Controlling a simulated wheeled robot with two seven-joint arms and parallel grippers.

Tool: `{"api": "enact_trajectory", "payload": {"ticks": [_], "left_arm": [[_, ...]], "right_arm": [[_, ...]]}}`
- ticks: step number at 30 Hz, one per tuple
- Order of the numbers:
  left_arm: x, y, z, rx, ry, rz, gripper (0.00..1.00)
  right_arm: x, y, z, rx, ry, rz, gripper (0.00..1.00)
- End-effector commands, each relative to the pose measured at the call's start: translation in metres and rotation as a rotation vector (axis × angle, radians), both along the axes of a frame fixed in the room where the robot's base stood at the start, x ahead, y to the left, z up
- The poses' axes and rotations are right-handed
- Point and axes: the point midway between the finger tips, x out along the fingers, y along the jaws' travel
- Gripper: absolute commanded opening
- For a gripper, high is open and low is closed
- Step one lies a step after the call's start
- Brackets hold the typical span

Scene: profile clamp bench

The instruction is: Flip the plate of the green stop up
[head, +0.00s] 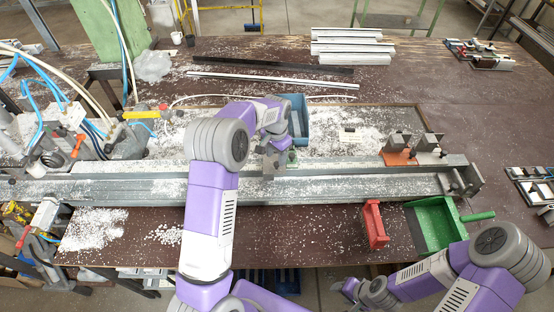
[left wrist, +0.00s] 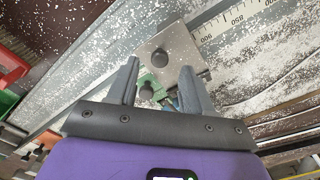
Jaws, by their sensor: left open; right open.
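The green stop (left wrist: 150,82) shows in the left wrist view between my open fingers, with a grey metal plate (left wrist: 180,46) and a dark round knob just beyond it. The plate's broad face is turned to the wrist camera and lies by the rail's scale. In the head view the green stop (head: 291,157) is mostly hidden by my left gripper (head: 268,170). My left gripper is open over it, the fingertips at either side of the green block and near the plate's edge. I cannot tell whether they touch. My right gripper (head: 362,293) is open, low at the front, away from the rail.
The long metal rail (head: 340,186) crosses the bench. An orange stop (head: 398,157) with a raised plate stands at its right. A blue bin (head: 294,116) is just behind my left gripper.

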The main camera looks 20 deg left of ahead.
Motion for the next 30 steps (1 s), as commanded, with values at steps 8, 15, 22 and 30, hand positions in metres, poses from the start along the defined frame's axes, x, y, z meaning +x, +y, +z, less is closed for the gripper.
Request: {"api": "enact_trajectory", "payload": {"ticks": [8,15,22,30], "left_arm": [[0.0,0.0,-0.032,-0.001,0.0,0.0,0.5],[0.0,0.0,-0.036,-0.001,-0.001,0.001,0.5],[0.0,-0.001,-0.035,-0.001,-0.001,0.001,0.26],[0.0,0.0,-0.035,-0.001,-0.001,0.001,0.0]], "right_arm": [[0.0,0.0,0.002,0.0,0.0,0.0,0.5],[0.0,0.0,0.002,0.0,-0.001,0.0,0.5],[0.0,0.0,0.002,0.0,0.0,0.0,0.5],[0.0,0.0,0.002,0.0,0.0,0.0,0.5]]}}
